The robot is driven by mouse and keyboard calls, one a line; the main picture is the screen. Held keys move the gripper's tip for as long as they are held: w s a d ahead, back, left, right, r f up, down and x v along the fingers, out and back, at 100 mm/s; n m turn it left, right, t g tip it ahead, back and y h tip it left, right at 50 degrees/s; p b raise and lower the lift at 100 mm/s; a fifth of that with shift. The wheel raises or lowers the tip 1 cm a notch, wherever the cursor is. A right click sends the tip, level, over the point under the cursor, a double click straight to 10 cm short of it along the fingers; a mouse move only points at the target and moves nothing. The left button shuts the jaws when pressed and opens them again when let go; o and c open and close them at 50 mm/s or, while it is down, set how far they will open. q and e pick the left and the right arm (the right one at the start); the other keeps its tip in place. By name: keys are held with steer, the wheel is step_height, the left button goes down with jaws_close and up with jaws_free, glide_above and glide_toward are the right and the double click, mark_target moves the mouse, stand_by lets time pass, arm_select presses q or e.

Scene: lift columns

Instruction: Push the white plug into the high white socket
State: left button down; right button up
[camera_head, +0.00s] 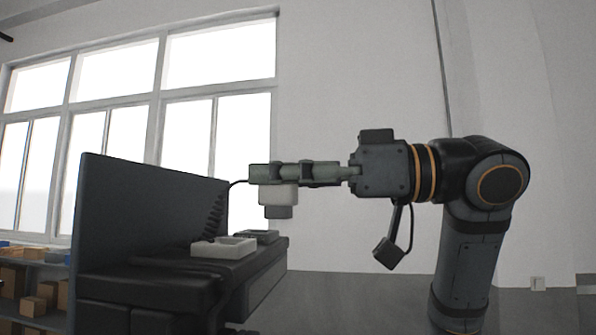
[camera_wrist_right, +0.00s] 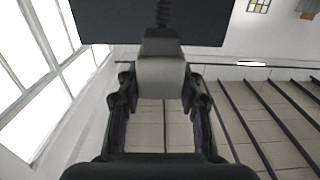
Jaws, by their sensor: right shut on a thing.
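The white plug (camera_head: 278,195) is held in my right gripper (camera_head: 267,174), which is shut on it. It hangs below the fingers, with a grey lower end pointing down. In the right wrist view the plug (camera_wrist_right: 160,76) sits between the two fingers, its cable running away at the top. The white socket (camera_head: 224,248), a shallow open box, lies on top of the dark bench. The plug is above it and to its right in the head view, clearly apart from it. My left gripper is not in view.
A grey socket (camera_head: 262,236) lies behind the white one. A tall dark panel (camera_head: 135,215) stands at the left of the dark bench (camera_head: 180,285). A black coiled cable (camera_head: 215,215) runs up to the plug. Shelves with boxes (camera_head: 35,295) stand at far left.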

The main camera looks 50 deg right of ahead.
steer(key=shift+a+p+x, duration=0.15)
steer(key=shift+p+x, duration=0.45)
steer(key=shift+x, duration=0.95)
steer(key=shift+a+p+x, duration=0.15)
steer(key=shift+p+x, duration=0.45)
steer(key=shift+x, duration=0.95)
steer(key=shift+s, duration=0.2)
steer(key=shift+f+b, duration=1.9)
steer(key=shift+f, duration=0.05)
steer(key=o, duration=1.8)
steer(key=shift+r, duration=0.15)
step_height(320, 180, up, 7)
steer(key=p, duration=0.7)
